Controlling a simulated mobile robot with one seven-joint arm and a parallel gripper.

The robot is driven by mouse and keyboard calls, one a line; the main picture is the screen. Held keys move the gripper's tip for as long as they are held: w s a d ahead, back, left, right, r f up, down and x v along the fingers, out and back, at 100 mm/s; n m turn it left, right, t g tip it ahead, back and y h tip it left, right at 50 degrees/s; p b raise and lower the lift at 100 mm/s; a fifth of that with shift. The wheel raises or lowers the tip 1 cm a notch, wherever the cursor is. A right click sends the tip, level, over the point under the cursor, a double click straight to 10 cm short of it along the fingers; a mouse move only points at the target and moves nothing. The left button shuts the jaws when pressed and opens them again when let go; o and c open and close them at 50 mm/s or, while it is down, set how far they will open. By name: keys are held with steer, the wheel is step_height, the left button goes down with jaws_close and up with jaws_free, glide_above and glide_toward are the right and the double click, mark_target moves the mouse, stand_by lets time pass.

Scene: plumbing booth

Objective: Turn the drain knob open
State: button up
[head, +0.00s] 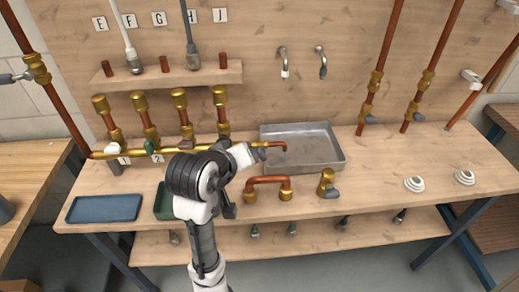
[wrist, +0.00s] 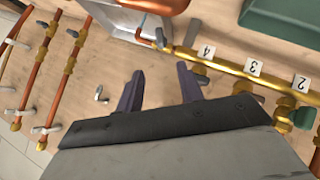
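The likely drain knob is a small grey lever (wrist: 161,38) in the wrist view, at the end of the brass pipe (wrist: 230,68) by the copper spout (wrist: 146,22). The spout (head: 279,146) reaches over the metal tray (head: 317,165) in the head view. My gripper (wrist: 160,68) is open and empty. Its two dark fingers point toward the knob, which appears just beyond the fingertips, roughly in line with the gap. I see no contact. In the head view my gripper (head: 256,151) is beside the spout and largely covers the knob area.
Numbered valves line the brass pipe, including a green knob (head: 150,146). A copper U-pipe (head: 268,180) and a brass fitting (head: 327,182) stand in front of the metal tray. A blue tray (head: 104,208) lies at left. The bench's right side is mostly clear around two white discs (head: 414,184).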

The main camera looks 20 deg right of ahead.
mark_target(259, 154)
steer(key=shift+s+a, duration=0.15)
steer(key=shift+b+x, duration=0.75)
steer(key=shift+x, duration=0.55)
steer(key=x, duration=1.1)
steer(key=shift+p, duration=0.35)
steer(key=c, duration=0.8)
